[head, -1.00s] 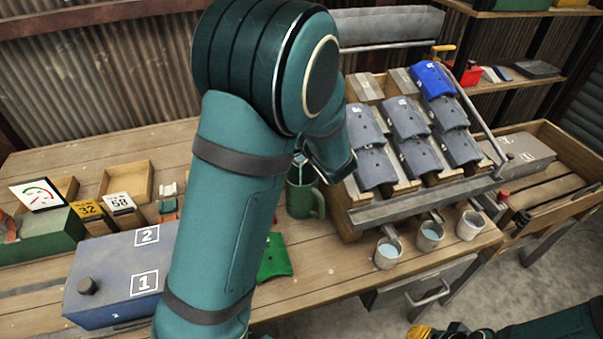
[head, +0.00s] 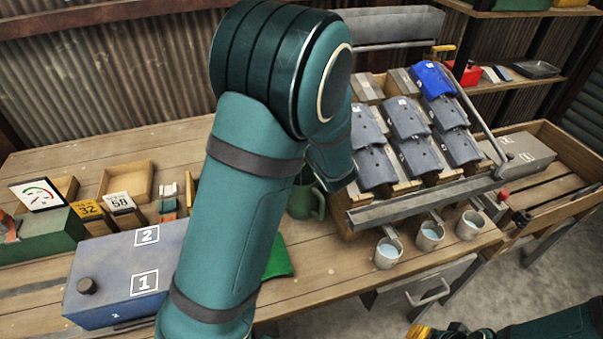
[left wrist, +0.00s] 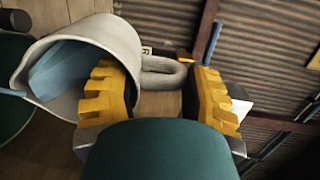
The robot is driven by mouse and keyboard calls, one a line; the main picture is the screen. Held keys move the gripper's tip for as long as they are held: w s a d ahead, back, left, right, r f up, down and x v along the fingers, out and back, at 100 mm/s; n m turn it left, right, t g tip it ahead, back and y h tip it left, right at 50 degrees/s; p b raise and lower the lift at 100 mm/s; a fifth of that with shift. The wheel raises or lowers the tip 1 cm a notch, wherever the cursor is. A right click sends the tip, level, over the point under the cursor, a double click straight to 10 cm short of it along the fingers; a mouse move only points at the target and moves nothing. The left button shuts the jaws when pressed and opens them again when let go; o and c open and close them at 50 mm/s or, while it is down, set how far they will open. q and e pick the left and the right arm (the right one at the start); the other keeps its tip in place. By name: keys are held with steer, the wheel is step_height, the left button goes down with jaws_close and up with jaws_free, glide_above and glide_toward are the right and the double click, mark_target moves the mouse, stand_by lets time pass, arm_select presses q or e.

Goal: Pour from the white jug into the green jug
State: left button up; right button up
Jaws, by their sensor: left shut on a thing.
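In the left wrist view my left gripper (left wrist: 160,90) is shut on the handle of the white jug (left wrist: 115,45). The jug is tipped over, with pale blue liquid (left wrist: 65,70) inside, reaching its lip at the left. A thin pale streak leaves the lip towards a dark green rounded shape, the green jug (left wrist: 12,95), at the left edge. In the head view the green jug (head: 305,200) stands upright on the bench. My left arm hides the white jug and left gripper there.
A rack of grey curved pieces (head: 405,118) and one blue piece (head: 433,80) stands right of the green jug. Several small cups (head: 388,254) sit below it. A blue-grey box (head: 115,275) and a green cloth-like piece (head: 280,258) lie to the left.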

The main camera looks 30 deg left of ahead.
arm_select(q)
steer(key=shift+s+d+f+y, duration=0.25)
steer(key=shift+d+y, duration=0.05)
steer(key=shift+y, duration=0.2)
steer(key=shift+s+d+t, duration=0.1)
steer(key=shift+t, duration=0.3)
steer(key=shift+s+d+f+y, duration=0.1)
steer(key=shift+s+d+y, duration=0.15)
steer(key=shift+y, duration=0.25)
stand_by(0.4)
